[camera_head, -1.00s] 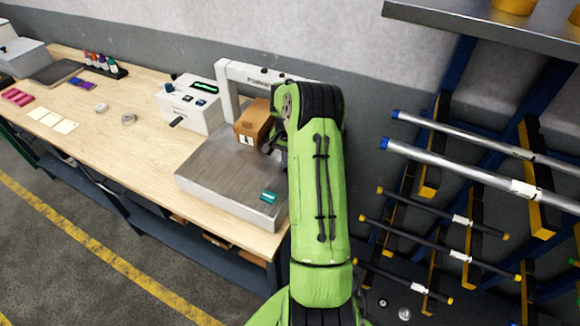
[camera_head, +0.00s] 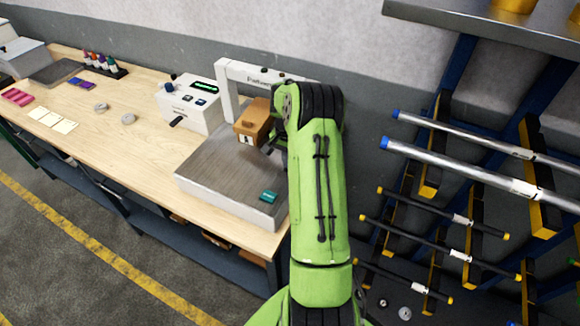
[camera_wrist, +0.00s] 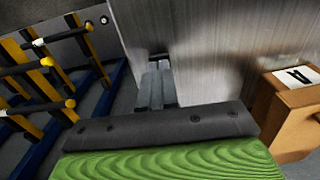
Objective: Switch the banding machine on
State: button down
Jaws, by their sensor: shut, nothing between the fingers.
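A low steel-topped unit (camera_head: 215,175) with a white arch (camera_head: 228,88) at its back stands on the bench; it looks like the banding machine. A small teal part (camera_head: 269,196) is on its front right corner; I cannot tell whether it is a switch. A brown box (camera_head: 252,122) is on the plate near the arch, and it also shows at the right of the wrist view (camera_wrist: 292,125). My gripper (camera_wrist: 157,68) is shut and empty, close to the steel surface (camera_wrist: 215,50) left of the box in the wrist view. In the head view my arm mostly hides it.
A white device (camera_head: 190,103) with a lit green display and a dark lever stands left of the plate. A rack of metal bars (camera_head: 480,170) is close on the right of my arm.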

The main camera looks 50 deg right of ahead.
jog(key=shift+f+b, duration=0.6)
jog(key=shift+f, duration=0.25)
jog(key=shift+s, duration=0.1)
jog(key=shift+r+p, duration=2.35)
jog(key=shift+r, duration=1.25)
jog(key=shift+f, duration=0.1)
